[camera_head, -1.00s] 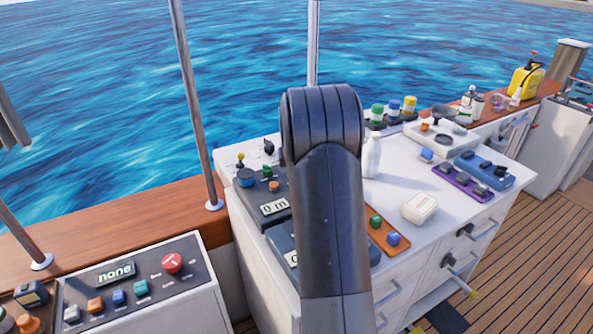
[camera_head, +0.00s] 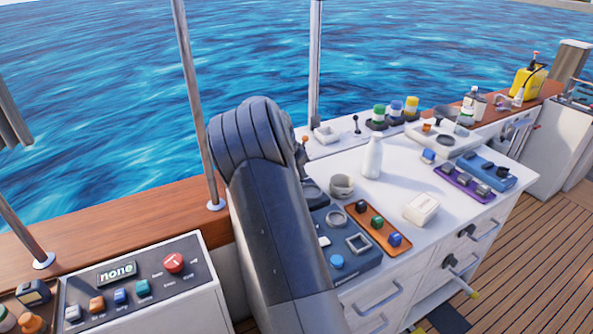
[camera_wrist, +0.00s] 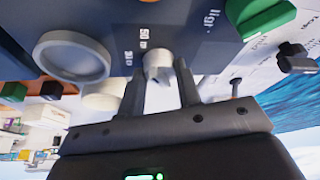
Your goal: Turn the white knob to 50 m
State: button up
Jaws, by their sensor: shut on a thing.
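The white knob (camera_wrist: 157,61) shows in the wrist view, on the face of a dark blue-grey panel (camera_wrist: 190,22). My gripper (camera_wrist: 160,78) has one finger on each side of it and is shut on it. Part of the knob is hidden between the fingers. In the head view my arm covers the left part of the control panels, and the gripper and knob are hidden behind it.
In the wrist view a grey ring (camera_wrist: 72,57) lies left of the knob and a green knob (camera_wrist: 265,18) right. In the head view an orange switch plate (camera_head: 379,229), a white bottle (camera_head: 373,157) and a white box (camera_head: 421,209) stand right of my arm.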

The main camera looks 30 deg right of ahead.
jog(key=shift+m, duration=0.5)
jog(key=o, duration=1)
jog(key=shift+w+v, duration=0.1)
jog(key=shift+v, duration=2.6)
jog(key=shift+w+v, duration=0.15)
jog(key=shift+v, duration=2.5)
